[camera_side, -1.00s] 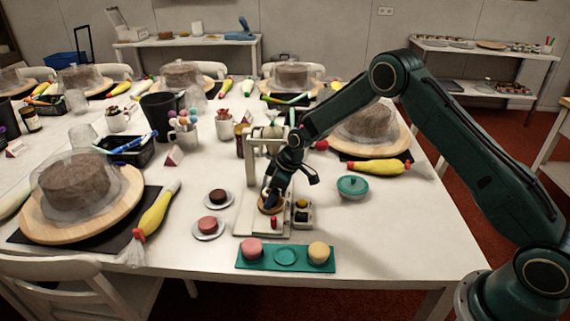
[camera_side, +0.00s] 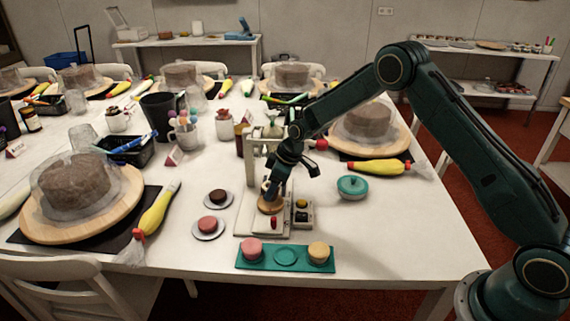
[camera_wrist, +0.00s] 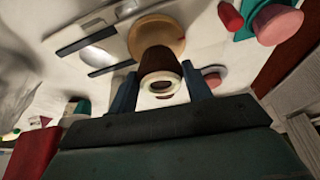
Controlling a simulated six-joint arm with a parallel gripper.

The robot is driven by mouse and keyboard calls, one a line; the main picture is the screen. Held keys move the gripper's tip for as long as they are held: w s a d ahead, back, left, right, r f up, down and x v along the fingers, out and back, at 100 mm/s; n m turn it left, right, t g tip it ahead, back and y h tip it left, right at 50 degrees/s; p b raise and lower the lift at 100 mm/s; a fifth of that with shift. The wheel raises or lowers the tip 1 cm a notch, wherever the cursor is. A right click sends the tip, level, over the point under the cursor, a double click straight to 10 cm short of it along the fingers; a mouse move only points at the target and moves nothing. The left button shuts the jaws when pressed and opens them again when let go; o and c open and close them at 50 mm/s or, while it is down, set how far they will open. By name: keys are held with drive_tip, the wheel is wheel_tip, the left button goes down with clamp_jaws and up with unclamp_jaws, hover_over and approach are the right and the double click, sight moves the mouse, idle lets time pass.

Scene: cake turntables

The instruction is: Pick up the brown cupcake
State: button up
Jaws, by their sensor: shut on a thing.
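My gripper (camera_side: 268,188) is over the small white stand in the middle of the table. It is shut on a dark brown tapered piece with a cream ring (camera_wrist: 160,72), which shows between the fingers in the wrist view. A round wooden disc (camera_side: 270,204) lies directly below; I cannot tell whether it is joined to the held piece. A dark brown cupcake-like cake (camera_side: 217,196) sits on a small white saucer to the left of my gripper. A reddish-brown one (camera_side: 208,224) sits on another saucer nearer the front.
A green tray (camera_side: 285,256) in front bears a pink cake (camera_side: 252,249) and a yellow cake (camera_side: 319,252), with an empty round spot between. The white stand (camera_side: 250,215) has an upright frame close to my gripper.

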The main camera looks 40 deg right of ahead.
wheel_tip(320, 180, up, 18)
drive_tip(key=shift+f, duration=0.15)
idle(0.3)
idle(0.5)
